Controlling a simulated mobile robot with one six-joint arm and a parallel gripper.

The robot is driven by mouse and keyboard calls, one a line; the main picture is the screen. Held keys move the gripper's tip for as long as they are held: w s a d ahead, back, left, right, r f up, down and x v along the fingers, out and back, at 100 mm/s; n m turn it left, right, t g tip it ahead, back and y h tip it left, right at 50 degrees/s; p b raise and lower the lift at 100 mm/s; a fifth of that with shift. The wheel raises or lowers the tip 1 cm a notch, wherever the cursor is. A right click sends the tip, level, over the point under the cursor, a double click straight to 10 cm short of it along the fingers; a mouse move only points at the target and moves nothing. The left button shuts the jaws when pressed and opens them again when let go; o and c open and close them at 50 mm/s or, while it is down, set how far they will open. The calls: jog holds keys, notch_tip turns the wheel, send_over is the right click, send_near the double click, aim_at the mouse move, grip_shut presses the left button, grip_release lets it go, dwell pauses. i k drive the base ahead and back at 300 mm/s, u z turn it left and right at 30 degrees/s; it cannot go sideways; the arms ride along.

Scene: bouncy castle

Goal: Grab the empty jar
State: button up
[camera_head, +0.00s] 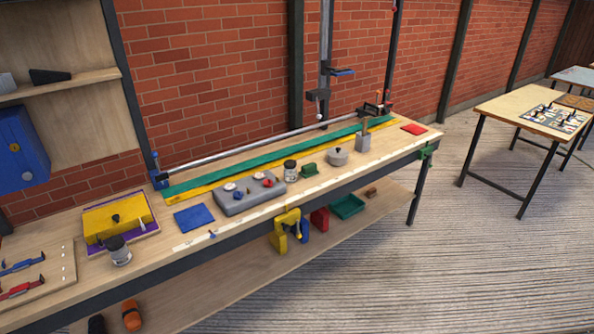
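Two small jars with dark lids stand upright on the long wooden workbench (330,183). One jar (118,252) is at the left, near the front edge, beside a yellow box. It looks greyish and clear-walled. The other jar (290,172) is near the middle, just right of a grey block, and has a pale label or pale contents. I cannot tell from here which jar is empty. My gripper is not in this view.
The grey block (249,197) carries small red, blue and white pieces. A yellow box (117,218), a blue pad (194,218) and a round grey pot (338,157) are also on the bench. A yellow clamp (287,226) hangs at the front edge. Open floor (420,270) lies right of the bench.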

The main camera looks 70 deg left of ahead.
aim_at(291, 169)
jog(key=u, duration=0.1)
jog(key=i, duration=0.6)
jog(key=z, duration=0.25)
jog(key=k, duration=0.15)
jog(key=u, duration=2.5)
jog(key=k, duration=0.2)
jog(key=u, duration=1.65)
